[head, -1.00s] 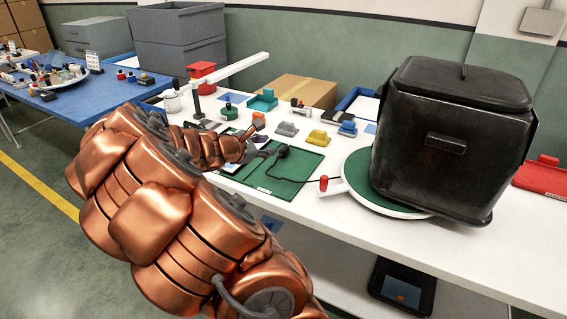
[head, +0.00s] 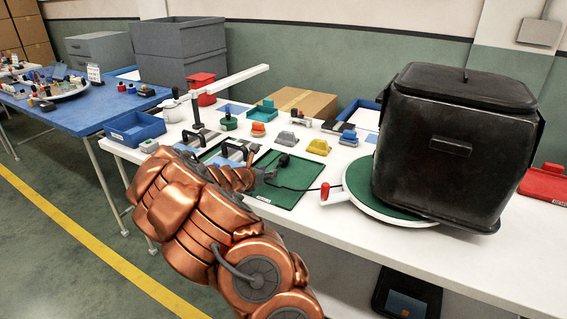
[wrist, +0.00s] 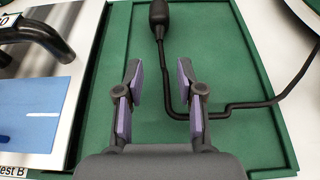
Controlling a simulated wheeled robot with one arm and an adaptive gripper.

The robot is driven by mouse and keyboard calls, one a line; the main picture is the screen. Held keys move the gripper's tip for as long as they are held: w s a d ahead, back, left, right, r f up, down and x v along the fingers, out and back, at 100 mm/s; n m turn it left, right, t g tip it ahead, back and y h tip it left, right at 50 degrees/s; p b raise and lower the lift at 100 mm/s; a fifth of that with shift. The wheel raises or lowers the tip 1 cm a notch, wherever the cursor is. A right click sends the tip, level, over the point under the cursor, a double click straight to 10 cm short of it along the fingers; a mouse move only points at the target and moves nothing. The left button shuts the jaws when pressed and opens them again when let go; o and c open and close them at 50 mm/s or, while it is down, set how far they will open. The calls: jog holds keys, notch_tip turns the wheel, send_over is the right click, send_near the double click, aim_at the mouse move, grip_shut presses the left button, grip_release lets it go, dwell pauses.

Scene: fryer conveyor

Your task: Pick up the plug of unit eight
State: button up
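A black plug (head: 283,160) lies on a green tray (head: 289,196), its dark cable running right toward the large black fryer-like unit (head: 450,140). In the wrist view the plug (wrist: 159,14) is at the top edge, partly cut off, with the cable (wrist: 168,85) bending down and then right. My gripper (wrist: 160,80) is open and empty over the green tray. Its two purple-padded fingers point toward the plug, which is beyond the fingertips and not between them. In the head view my gripper (head: 262,176) is small, just near side of the plug.
The black unit stands on a green-topped round turntable (head: 384,212) with a red-knobbed handle (head: 325,189). Left of the tray are a panel with dark curved handles (wrist: 45,40) and a blue label (wrist: 35,112). Small colored blocks, including a yellow one (head: 318,147), sit behind it.

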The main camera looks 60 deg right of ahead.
aim_at(284, 159)
jog(key=shift+x, duration=2.2)
jog(key=shift+s, duration=0.1)
grip_shut()
